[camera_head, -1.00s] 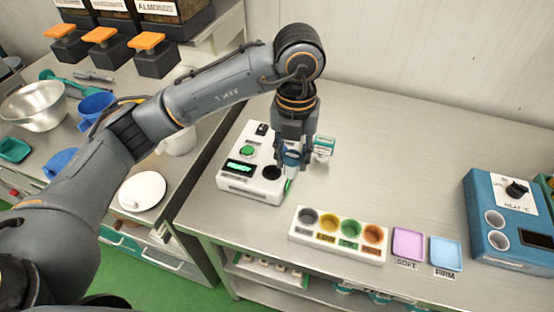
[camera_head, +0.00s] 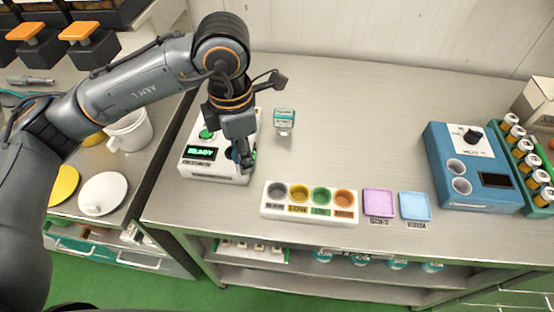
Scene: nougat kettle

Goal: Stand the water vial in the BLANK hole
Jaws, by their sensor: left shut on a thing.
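My left gripper (camera_head: 244,162) is at the right front part of the white reader (camera_head: 213,176), beside its dark round well. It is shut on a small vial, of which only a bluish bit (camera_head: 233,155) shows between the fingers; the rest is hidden. I cannot tell whether the vial touches the reader. The white rack (camera_head: 308,215) stands in front and to the right, with grey, yellow, green and orange holes. The grey hole (camera_head: 277,190) at its left end looks empty; its label is too small to read. My right gripper is out of view.
The reader's display (camera_head: 201,153) says READY. A small teal-topped container (camera_head: 284,120) stands behind. A pink tray (camera_head: 378,202) and a blue tray (camera_head: 415,206) lie right of the rack. A blue heater box (camera_head: 470,168) and a green vial rack (camera_head: 525,165) stand farther right.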

